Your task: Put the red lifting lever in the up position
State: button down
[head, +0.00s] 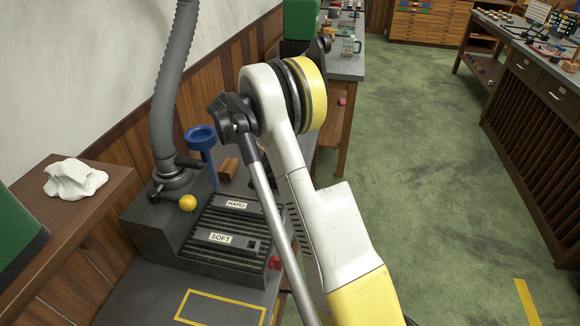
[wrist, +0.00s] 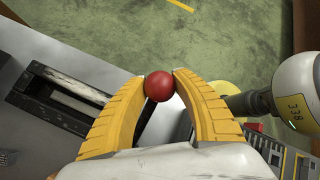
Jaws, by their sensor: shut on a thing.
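The red ball knob (wrist: 159,88) of the lifting lever sits between the yellow fingertips of my gripper (wrist: 159,80) in the wrist view. Both fingertips touch its sides, and the gripper is shut on it. The lever's shaft is hidden, so I cannot tell its angle. In the head view my gripper is hidden behind my arm. The dark casting machine (head: 150,232) stands on the bench there, with HARD (head: 237,204) and SOFT (head: 220,238) labels. A small red part (head: 275,263) shows at its right edge, partly beside my arm.
A white crumpled cloth (head: 75,178) lies on the left ledge. The green floor (head: 430,180) to the right is clear.

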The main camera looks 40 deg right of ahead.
jog(key=shift+w+a+r+h, duration=0.2)
jog(key=shift+w+r+h, duration=0.1)
jog(key=shift+w+r, duration=0.1)
jog(key=shift+r, duration=0.1)
jog(key=c, duration=0.9)
grip_release()
jog(key=shift+c, duration=0.2)
jog(key=v, duration=1.2)
jog(key=shift+w, duration=0.25)
